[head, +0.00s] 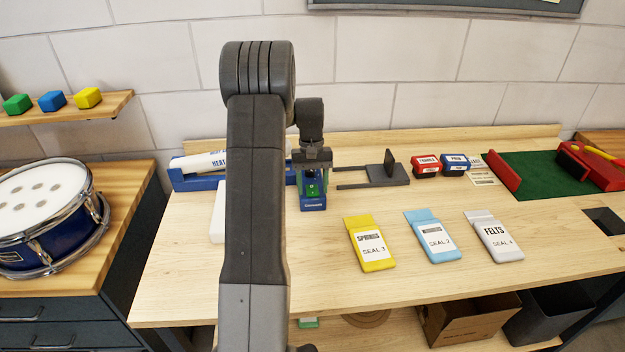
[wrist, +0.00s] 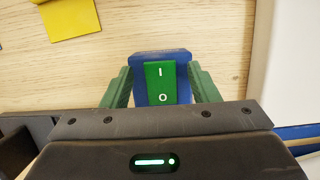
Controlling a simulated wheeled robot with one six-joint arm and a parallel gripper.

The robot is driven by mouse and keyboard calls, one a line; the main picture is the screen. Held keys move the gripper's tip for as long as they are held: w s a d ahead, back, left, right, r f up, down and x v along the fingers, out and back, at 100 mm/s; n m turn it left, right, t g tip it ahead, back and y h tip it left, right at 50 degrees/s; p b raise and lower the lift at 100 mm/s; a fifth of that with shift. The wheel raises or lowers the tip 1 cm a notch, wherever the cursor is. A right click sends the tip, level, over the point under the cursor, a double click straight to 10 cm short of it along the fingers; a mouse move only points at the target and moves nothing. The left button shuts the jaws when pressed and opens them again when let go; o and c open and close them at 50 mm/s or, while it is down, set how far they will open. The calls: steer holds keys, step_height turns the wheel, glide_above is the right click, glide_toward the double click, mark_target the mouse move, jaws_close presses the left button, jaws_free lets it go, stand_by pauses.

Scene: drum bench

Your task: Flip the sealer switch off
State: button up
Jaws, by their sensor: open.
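The sealer switch is a green rocker (wrist: 161,82) marked I and O on a small blue box (wrist: 146,57). In the head view the blue box (head: 313,205) stands on the bench just below my gripper (head: 312,172). In the wrist view my gripper (wrist: 162,88) is open and empty, with one green finger on each side of the rocker. The I end is farther from the gripper body, the O end nearer. I cannot tell which end is pressed, or whether a finger touches the box. The heat sealer (head: 185,178), blue and white, is partly hidden behind my arm.
Yellow (head: 371,245), blue (head: 432,236) and white (head: 493,237) pouches lie to the right. A dark grey stand (head: 385,172) and red (head: 426,166) and blue (head: 455,165) boxes stand behind them. A white block (head: 217,218) is left of the switch. The front bench is clear.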

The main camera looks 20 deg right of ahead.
steer(key=a+b+v, duration=0.1)
steer(key=v, duration=1.2)
steer(key=shift+d+r, duration=0.45)
steer(key=shift+f, duration=0.1)
steer(key=p, duration=0.1)
glide_toward(311, 185)
steer(key=s+f, duration=0.3)
steer(key=s+a+f, duration=0.1)
steer(key=s+f, duration=0.2)
steer(key=shift+s+a+f, duration=0.1)
steer(key=shift+a+f, duration=0.15)
steer(key=shift+f, duration=0.05)
steer(key=shift+f+b, duration=0.1)
steer(key=shift+b, duration=0.25)
steer(key=shift+t, duration=0.3)
steer(key=shift+r, duration=0.25)
